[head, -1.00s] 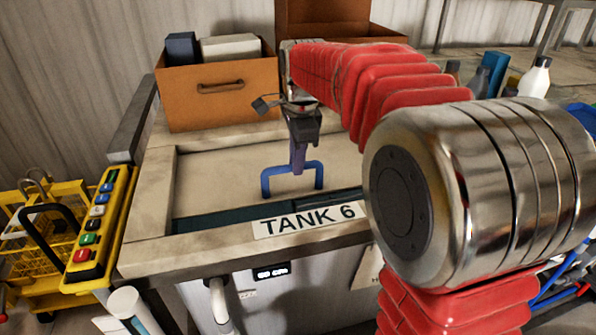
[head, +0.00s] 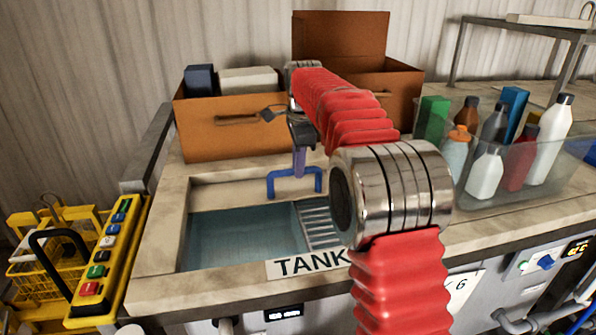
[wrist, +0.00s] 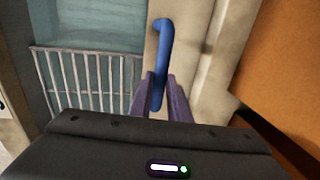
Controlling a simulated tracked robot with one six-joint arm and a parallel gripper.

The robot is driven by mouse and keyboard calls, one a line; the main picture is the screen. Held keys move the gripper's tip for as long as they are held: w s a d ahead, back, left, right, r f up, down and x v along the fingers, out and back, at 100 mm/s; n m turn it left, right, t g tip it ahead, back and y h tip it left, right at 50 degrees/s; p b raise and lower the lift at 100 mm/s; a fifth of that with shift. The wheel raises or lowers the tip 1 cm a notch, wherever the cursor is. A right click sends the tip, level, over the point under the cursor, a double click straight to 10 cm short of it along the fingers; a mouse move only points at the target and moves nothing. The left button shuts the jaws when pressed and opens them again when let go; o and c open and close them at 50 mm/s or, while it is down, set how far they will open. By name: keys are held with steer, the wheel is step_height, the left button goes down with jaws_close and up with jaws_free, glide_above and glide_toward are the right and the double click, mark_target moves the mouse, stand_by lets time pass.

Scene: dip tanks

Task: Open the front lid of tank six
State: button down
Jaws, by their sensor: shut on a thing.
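Tank six's sign (head: 296,265) is on the front rim, partly hidden by my arm. The front lid (head: 228,193) is pushed back and shows as a narrow beige strip at the rear of the opening. In front of it, the tank stands open over teal liquid (head: 235,240). A blue U-shaped handle (head: 318,182) stands on the lid. My gripper (head: 300,174) reaches down from above and is shut on the handle's bar. In the wrist view, the purple fingers (wrist: 161,102) are on both sides of the blue handle (wrist: 162,45).
A metal grate (head: 319,222) lies inside the tank at right. Orange boxes (head: 235,135) stand close behind the lid. Several bottles (head: 487,172) stand in a clear bin at right. A yellow button panel (head: 103,255) is at left.

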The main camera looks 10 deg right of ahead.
steer(key=w, duration=0.7)
steer(key=shift+w+d, duration=0.2)
stand_by(0.4)
steer(key=c, duration=1.7)
jaws_free()
steer(key=shift+a, duration=0.1)
steer(key=shift+o, duration=0.2)
steer(key=shift+r, duration=0.1)
